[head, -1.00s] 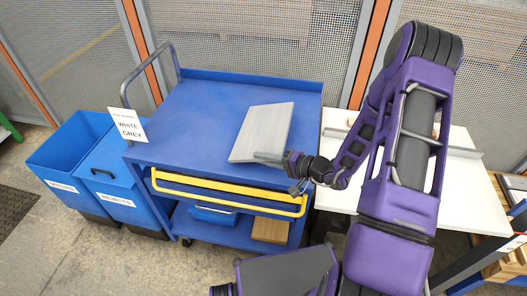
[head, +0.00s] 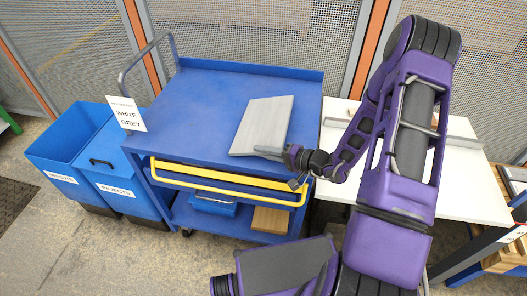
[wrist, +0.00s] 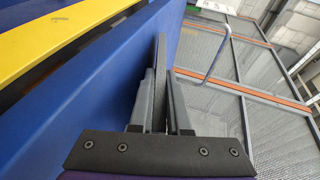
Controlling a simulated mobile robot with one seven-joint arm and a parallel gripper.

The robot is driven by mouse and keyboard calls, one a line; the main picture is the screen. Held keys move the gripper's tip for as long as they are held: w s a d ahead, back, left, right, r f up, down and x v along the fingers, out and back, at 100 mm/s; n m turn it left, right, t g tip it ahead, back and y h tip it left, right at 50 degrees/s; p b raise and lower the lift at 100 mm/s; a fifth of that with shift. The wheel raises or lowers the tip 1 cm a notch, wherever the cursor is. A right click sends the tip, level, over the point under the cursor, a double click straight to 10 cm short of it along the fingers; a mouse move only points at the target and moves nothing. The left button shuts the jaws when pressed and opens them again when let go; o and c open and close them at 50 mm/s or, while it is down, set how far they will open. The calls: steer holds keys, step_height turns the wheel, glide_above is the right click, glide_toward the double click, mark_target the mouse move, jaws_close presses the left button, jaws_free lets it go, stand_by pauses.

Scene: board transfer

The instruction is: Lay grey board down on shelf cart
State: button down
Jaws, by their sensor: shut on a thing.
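The grey board (head: 262,125) is a flat, pale rectangle over the right part of the blue shelf cart's top (head: 190,112). My gripper (head: 270,153) is shut on the board's front edge, near its right corner. In the wrist view the board (wrist: 160,75) shows edge-on between the two fingers (wrist: 162,100), about parallel to the cart's blue top. I cannot tell whether its underside touches the top.
A sign reading WHITE and GREY (head: 127,114) stands at the cart's left edge. A yellow rail (head: 225,187) crosses its front. Blue bins (head: 60,150) stand left; a white table (head: 470,185) is right. The top's left side is clear.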

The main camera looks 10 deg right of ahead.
steer(key=shift+f+b, duration=0.2)
steer(key=shift+b, duration=0.15)
steer(key=c, duration=0.8)
jaws_free()
steer(key=shift+o, duration=0.2)
